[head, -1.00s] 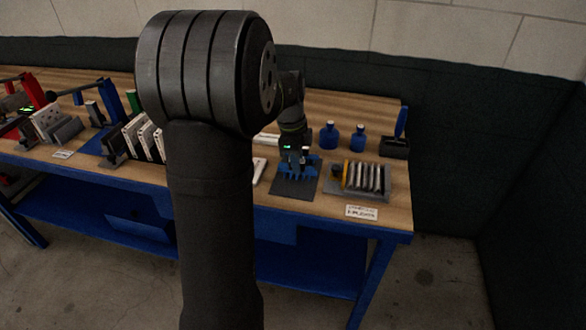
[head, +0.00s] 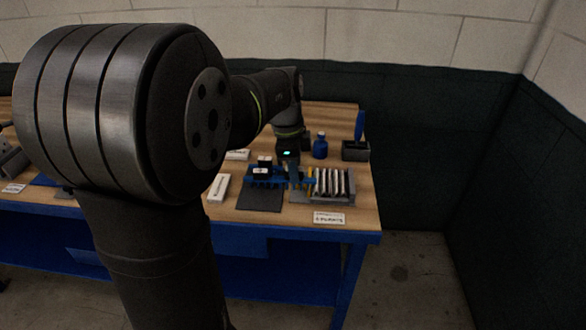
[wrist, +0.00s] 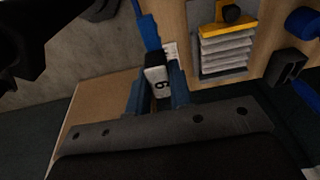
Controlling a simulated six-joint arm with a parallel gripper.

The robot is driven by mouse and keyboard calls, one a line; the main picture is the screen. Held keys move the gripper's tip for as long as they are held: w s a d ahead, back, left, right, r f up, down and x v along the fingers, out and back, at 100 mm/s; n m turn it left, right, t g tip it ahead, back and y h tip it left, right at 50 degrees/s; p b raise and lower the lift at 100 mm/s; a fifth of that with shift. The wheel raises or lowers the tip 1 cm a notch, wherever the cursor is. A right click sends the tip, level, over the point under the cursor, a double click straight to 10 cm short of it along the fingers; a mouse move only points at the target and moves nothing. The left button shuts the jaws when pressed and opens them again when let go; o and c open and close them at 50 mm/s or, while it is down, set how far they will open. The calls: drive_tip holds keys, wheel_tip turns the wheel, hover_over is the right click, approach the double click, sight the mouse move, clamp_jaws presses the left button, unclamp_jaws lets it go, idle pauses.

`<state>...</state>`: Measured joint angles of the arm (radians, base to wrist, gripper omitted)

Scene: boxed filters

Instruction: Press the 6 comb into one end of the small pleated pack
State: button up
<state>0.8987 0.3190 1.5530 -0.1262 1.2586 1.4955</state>
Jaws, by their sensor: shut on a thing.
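My gripper (wrist: 160,92) is shut on the 6 comb (wrist: 159,78), whose dark block carries a white label with a 6. In the head view my gripper (head: 293,180) is low between the dark mat and the tray of pleated packs. Several pale pleated packs (head: 334,182) stand in a row in the grey tray (head: 335,200); they also show in the wrist view (wrist: 226,54), with a yellow piece (wrist: 222,29) at the row's end. I cannot tell which pack is the small one. The comb's lower edge is hidden.
A blue bottle (head: 320,147) and a dark box with a blue handle (head: 355,151) stand behind the tray. A white label card (head: 329,218) lies at the table's front edge.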

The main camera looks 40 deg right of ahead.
drive_tip(key=d+f, duration=0.1)
drive_tip(key=d, duration=1.2)
drive_tip(key=shift+d+f, duration=0.2)
drive_tip(key=shift+d, duration=0.2)
drive_tip(key=shift+f, duration=0.1)
drive_tip(key=shift+f, duration=3.8)
drive_tip(key=shift+f, duration=0.75)
wheel_tip(320, 180, up, 7)
